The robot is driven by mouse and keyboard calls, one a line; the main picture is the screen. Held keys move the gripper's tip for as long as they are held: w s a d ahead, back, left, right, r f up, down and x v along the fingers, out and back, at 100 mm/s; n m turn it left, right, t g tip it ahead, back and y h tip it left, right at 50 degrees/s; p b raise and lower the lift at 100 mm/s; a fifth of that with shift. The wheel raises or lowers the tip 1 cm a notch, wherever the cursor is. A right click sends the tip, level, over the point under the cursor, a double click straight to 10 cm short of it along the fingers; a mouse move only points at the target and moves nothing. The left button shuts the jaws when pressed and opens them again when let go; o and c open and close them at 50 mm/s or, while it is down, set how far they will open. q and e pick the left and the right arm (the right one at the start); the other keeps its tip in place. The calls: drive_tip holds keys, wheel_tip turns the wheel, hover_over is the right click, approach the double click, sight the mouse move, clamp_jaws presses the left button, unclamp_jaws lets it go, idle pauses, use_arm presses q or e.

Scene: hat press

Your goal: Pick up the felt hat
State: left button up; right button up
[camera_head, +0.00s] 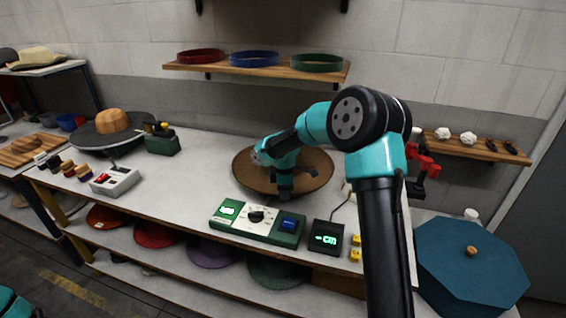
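A wide brown round thing (314,181), which looks like a felt hat's brim, lies on the worktable near the middle of the view. My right gripper (285,191) points down over its centre and hides that part. I cannot tell whether the fingers touch it or are closed on anything. A cream felt hat (36,57) sits on a raised shelf at the far left, well away from my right gripper. My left gripper is not in view; only a teal bit of my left arm shows at the bottom left corner.
A green control box (257,225) and a small display (325,238) stand in front of the brown thing. A wooden block (112,121) rests on a dark disc at left. A blue octagonal box (470,267) is at right. Coloured felt pieces lie on the lower shelf.

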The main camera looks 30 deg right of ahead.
clamp_jaws()
idle(0.3)
idle(0.3)
wheel_tip(320, 180, up, 10)
idle(0.6)
idle(1.2)
